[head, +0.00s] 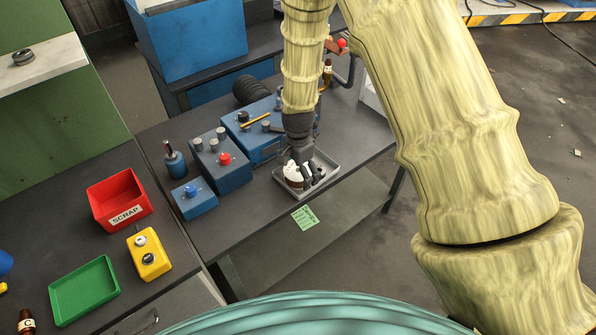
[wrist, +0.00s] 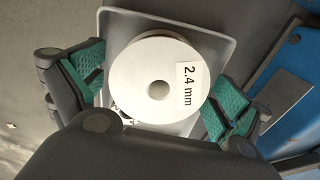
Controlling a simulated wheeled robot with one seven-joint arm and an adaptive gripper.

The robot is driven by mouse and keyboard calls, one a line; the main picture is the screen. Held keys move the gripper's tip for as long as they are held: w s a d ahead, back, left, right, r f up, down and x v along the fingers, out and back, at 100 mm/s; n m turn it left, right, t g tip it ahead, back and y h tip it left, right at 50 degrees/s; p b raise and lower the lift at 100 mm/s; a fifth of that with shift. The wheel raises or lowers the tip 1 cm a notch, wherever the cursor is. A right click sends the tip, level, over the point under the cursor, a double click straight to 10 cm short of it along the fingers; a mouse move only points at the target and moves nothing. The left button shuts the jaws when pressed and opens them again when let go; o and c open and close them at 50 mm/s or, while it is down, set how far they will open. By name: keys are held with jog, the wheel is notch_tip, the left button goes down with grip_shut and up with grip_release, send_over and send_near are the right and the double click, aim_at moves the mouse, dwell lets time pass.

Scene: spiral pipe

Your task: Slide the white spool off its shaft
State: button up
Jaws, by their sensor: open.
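The white spool (wrist: 143,85) fills the middle of the wrist view, seen flange-on, with a round hole at its centre and a "2.4 mm" label. In the head view the spool (head: 291,174) sits at a grey tray, partly hidden by my gripper. My gripper (head: 302,172) is above and beside it. In the wrist view its two green-padded fingers (wrist: 150,95) stand apart, one on each side of the spool, with visible gaps. I cannot make out a shaft; only the dark centre hole shows.
The grey tray (head: 335,182) lies near the bench edge, with a green tag (head: 305,217) below. Blue boxes (head: 222,165) with knobs stand to its left. A red scrap bin (head: 120,199), yellow button box (head: 149,254) and green tray (head: 84,290) are farther left.

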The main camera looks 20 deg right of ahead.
notch_tip(320, 180, up, 12)
dwell(0.8)
jog(key=shift+f, duration=0.1)
dwell(0.3)
